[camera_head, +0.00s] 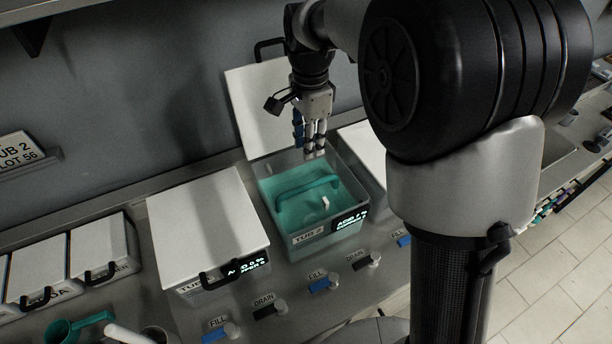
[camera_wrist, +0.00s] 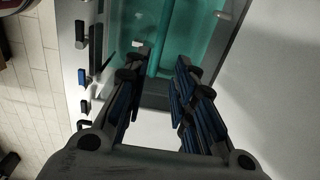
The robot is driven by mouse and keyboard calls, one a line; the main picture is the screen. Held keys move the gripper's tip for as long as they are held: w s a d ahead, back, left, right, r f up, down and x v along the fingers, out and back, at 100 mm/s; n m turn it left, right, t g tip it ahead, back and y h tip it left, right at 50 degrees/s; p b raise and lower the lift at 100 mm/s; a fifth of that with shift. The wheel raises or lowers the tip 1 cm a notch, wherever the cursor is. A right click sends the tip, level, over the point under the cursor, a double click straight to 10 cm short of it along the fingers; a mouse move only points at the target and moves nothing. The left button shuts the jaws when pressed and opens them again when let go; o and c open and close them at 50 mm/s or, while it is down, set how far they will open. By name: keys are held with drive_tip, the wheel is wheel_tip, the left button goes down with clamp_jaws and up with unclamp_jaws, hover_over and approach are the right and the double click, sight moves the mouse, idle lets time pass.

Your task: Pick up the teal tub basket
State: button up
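The teal tub basket's arched handle (camera_head: 306,186) stands up inside the open tub marked TUB 2 (camera_head: 268,192). The basket's body is hard to tell from the teal inside of the tub. My gripper (camera_head: 316,150) points down over the tub's far side, beyond the handle and apart from it. In the wrist view my gripper (camera_wrist: 162,66) is open and empty, with its two fingers well apart. A teal bar, apparently the handle (camera_wrist: 158,38), runs up the picture ahead of the fingertips, nearer the left finger.
The tub's white lid (camera_head: 262,108) stands raised behind it. A closed white-lidded tub (camera_head: 207,225) is on the left; another white lid (camera_head: 366,150) is on the right. Fill and drain knobs (camera_head: 331,279) line the front counter. A teal scoop-like item (camera_head: 75,327) lies at lower left.

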drive_tip(key=b, duration=0.2)
hover_over(308, 186)
wheel_tip(308, 186, down, 10)
drive_tip(key=shift+d+f, duration=0.15)
drive_tip(key=shift+f, duration=0.1)
drive_tip(key=shift+w+f+b, duration=0.15)
drive_tip(key=shift+f+b, duration=0.4)
drive_tip(key=shift+f, duration=1.05)
drive_tip(key=shift+w+f+b, duration=0.1)
drive_tip(key=shift+f+b, duration=0.4)
drive_tip(key=shift+f, duration=1.05)
drive_tip(key=shift+c, duration=0.4)
clamp_jaws()
drive_tip(key=shift+r, duration=0.1)
